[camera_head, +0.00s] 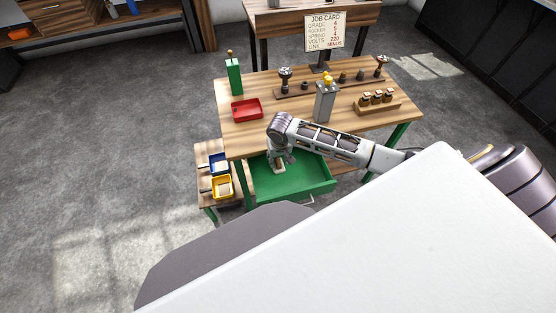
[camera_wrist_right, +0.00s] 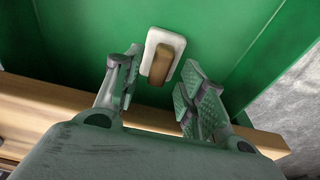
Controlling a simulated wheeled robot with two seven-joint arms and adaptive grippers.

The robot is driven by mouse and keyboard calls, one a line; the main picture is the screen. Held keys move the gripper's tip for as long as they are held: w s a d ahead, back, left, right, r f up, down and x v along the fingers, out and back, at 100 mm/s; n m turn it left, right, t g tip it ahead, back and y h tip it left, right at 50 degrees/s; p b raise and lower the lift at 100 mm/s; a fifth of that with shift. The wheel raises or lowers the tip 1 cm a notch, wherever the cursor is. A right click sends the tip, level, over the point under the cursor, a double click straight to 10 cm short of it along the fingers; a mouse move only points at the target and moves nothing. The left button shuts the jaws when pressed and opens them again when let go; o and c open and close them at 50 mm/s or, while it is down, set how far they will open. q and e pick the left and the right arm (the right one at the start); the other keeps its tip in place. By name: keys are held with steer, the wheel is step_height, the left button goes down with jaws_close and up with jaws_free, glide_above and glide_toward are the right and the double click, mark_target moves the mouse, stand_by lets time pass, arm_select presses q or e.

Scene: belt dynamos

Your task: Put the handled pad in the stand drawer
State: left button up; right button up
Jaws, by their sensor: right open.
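The handled pad (camera_wrist_right: 163,44), a white block with a brown wooden handle (camera_wrist_right: 160,66), shows in the right wrist view against the green inside of the stand drawer (camera_wrist_right: 222,38). In the head view the green drawer (camera_head: 308,186) is pulled out from under the wooden stand's top. My right gripper (camera_wrist_right: 160,88) is open, its two fingers apart on either side of the pad's near end and not closed on it. In the head view my right gripper (camera_head: 279,162) points down into the drawer's left part and partly hides the pad. My left gripper is not in view.
A wooden stand top (camera_head: 240,136) carries a red tray (camera_head: 246,109), a green bottle-like block (camera_head: 234,76), a grey device (camera_head: 325,100) and a small rack (camera_head: 377,103). A side bench holds blue (camera_head: 219,163) and yellow (camera_head: 222,187) bins. The drawer's right part is clear.

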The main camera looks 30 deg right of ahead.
mark_target(279, 165)
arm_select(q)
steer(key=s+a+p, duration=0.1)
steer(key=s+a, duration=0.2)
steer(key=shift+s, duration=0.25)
arm_select(e)
step_height(279, 165, up, 10)
steer(key=s, duration=0.1)
steer(key=shift+s+a, duration=0.2)
steer(key=shift+s, duration=0.05)
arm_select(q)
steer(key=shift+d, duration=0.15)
